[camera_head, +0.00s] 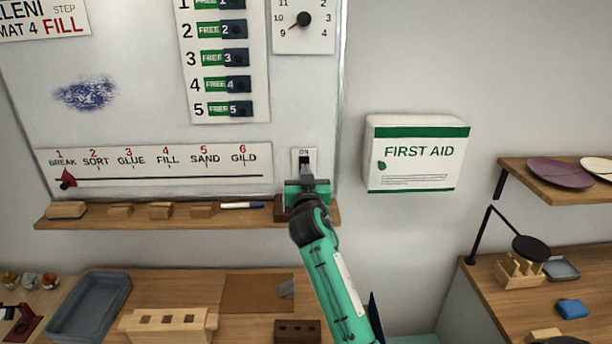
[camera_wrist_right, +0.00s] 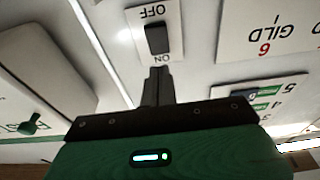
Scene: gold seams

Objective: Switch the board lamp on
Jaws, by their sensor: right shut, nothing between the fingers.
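The lamp switch shows in the right wrist view as a black rocker (camera_wrist_right: 157,39) on a white plate, with OFF and ON labels upside down. In the head view its white plate (camera_head: 297,156) sits at the board's lower right corner, ON at the top; my gripper hides its lower part. My right gripper (camera_head: 306,166) is in front of the plate, shut and empty. In the wrist view its fingertips (camera_wrist_right: 160,71) are together beside the ON label, just short of the rocker in the picture; I cannot tell whether they touch. My left gripper is not in view.
A wooden ledge (camera_head: 150,217) with blocks and a marker (camera_head: 242,205) runs below the switch. A FIRST AID box (camera_head: 417,153) hangs to the right. A step slider (camera_head: 67,178) is on the board's left. A workbench with a grey tray (camera_head: 62,330) lies below.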

